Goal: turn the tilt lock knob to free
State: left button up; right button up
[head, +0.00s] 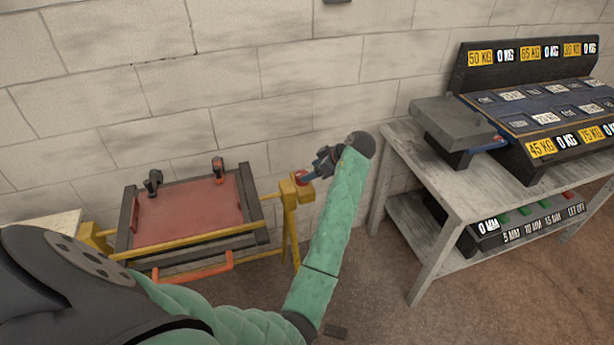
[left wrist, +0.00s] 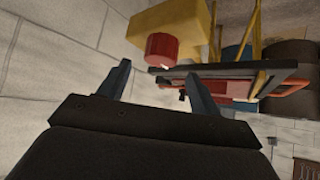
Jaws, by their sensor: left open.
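The tilt lock knob is a red round knob (head: 299,176) on the yellow block (head: 290,190) at the right end of the tilting frame. It shows larger in the left wrist view (left wrist: 162,48), in front of the yellow block. My left gripper (head: 307,181) is open at the knob's right side in the head view, and its blue finger partly covers the knob. In the left wrist view the knob lies between the two fingers' directions, just beyond the fingertips (left wrist: 158,70). I cannot tell whether they touch. No knob marking is readable. My right gripper is not in view.
The frame holds a reddish panel (head: 190,212) with two small clamps (head: 154,183) on its far edge and an orange handle (head: 195,270) in front. A grey bench (head: 400,150) with weight-labelled racks (head: 545,105) stands at right. A block wall is close behind.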

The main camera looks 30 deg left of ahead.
pick_arm(q)
jog(key=shift+v, duration=0.95)
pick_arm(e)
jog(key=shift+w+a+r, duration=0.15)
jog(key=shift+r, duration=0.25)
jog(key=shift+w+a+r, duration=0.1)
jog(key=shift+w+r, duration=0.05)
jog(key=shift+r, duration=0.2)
